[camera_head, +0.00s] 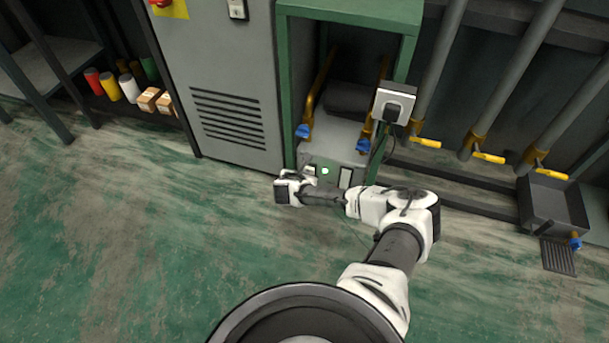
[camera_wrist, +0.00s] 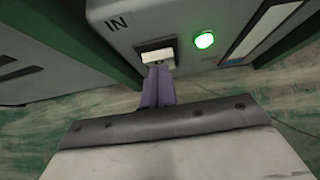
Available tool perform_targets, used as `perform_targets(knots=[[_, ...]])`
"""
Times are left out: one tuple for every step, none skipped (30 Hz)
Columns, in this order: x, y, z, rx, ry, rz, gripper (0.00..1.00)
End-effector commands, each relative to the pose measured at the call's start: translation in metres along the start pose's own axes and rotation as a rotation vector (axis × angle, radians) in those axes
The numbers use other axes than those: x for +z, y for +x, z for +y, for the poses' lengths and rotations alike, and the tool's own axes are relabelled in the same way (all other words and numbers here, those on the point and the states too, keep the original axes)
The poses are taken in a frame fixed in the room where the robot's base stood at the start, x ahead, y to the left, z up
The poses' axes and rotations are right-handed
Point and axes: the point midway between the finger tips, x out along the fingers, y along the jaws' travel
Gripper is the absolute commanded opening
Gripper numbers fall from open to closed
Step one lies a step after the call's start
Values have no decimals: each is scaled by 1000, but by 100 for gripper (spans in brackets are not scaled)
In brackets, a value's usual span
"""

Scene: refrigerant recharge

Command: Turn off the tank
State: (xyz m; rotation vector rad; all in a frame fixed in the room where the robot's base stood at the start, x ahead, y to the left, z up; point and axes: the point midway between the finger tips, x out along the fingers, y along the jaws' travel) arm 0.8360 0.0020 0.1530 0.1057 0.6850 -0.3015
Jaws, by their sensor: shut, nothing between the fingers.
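A grey unit (camera_head: 335,152) stands low inside a green frame; I cannot tell whether it is the tank. Its front shows close in the wrist view (camera_wrist: 195,22), with an "IN" label, a pale rocker switch in a dark surround (camera_wrist: 157,56), and a green light (camera_wrist: 204,40) that is lit. The lit light also shows in the head view (camera_head: 325,171). My gripper (camera_wrist: 158,76) is shut and empty, its fingertips at the lower edge of the switch; I cannot tell whether they touch. In the head view my gripper (camera_head: 309,179) is at the unit's lower front left.
A black and white socket box (camera_head: 393,103) is on the frame's right post (camera_head: 407,55). A grey cabinet (camera_head: 222,85) stands to the left. Yellow-handled pipes (camera_head: 488,157) are on the right. The green floor (camera_head: 130,230) is clear.

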Motion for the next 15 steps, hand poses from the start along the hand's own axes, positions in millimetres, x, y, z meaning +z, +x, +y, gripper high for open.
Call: perform_targets(knots=[[7, -3, 0, -2, 2, 16, 0], [9, -3, 0, -2, 1, 28, 0], [12, -2, 0, -3, 1, 47, 0], [5, 1, 0, -1, -1, 44, 0], [4, 2, 0, -1, -1, 43, 0], [4, 2, 0, -1, -1, 43, 0], [4, 2, 0, -1, -1, 43, 0], [4, 2, 0, -1, -1, 43, 0], [4, 2, 0, -1, -1, 42, 0], [4, 2, 0, -1, -1, 42, 0], [5, 1, 0, -1, -1, 42, 0], [6, 1, 0, -1, -1, 42, 0], [6, 0, 0, -1, -1, 42, 0], [7, 0, 0, -1, -1, 42, 0], [8, -1, 0, -1, -1, 42, 0]])
